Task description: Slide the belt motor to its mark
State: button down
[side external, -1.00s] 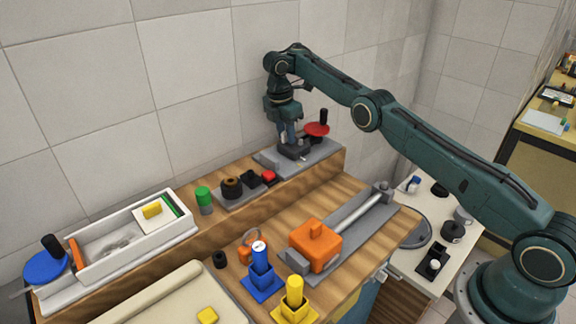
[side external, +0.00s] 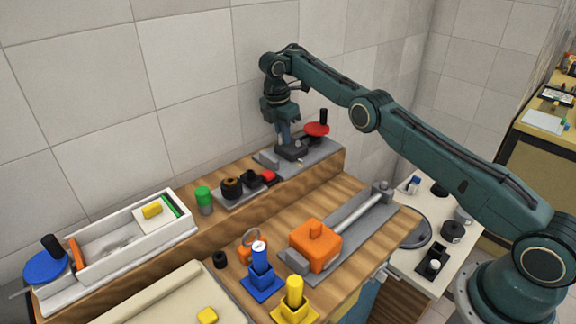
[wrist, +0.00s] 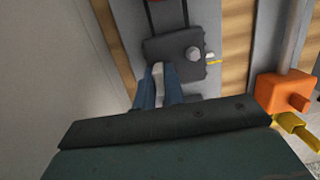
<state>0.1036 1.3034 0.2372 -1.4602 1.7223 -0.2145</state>
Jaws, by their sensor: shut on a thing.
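The belt motor (side external: 291,154) is a dark block on a grey plate (side external: 325,152) on the raised wooden shelf by the wall. In the wrist view the motor (wrist: 165,50) shows a silver bolt head, and a dark belt runs up from it. A thin yellow line (wrist: 214,62), seemingly the mark, lies at the motor's right edge beside a small pale tip. My gripper (side external: 285,141) points down at the motor. Its blue fingers (wrist: 159,92) are shut on the motor at its near side; the exact contact is partly hidden.
A red disc with a black knob (side external: 317,129) stands at the plate's far end. A black and red switch block (side external: 268,177) stands close left of the plate. An orange block on a rail (side external: 315,246) sits on the lower bench. The wall is close behind.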

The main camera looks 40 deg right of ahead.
jog(key=shift+a, duration=0.75)
jog(key=c, duration=1.6)
grip_release()
jog(key=shift+c, duration=0.2)
jog(key=shift+r, duration=0.2)
jog(key=shift+d+r, duration=0.1)
jog(key=shift+r, duration=2.25)
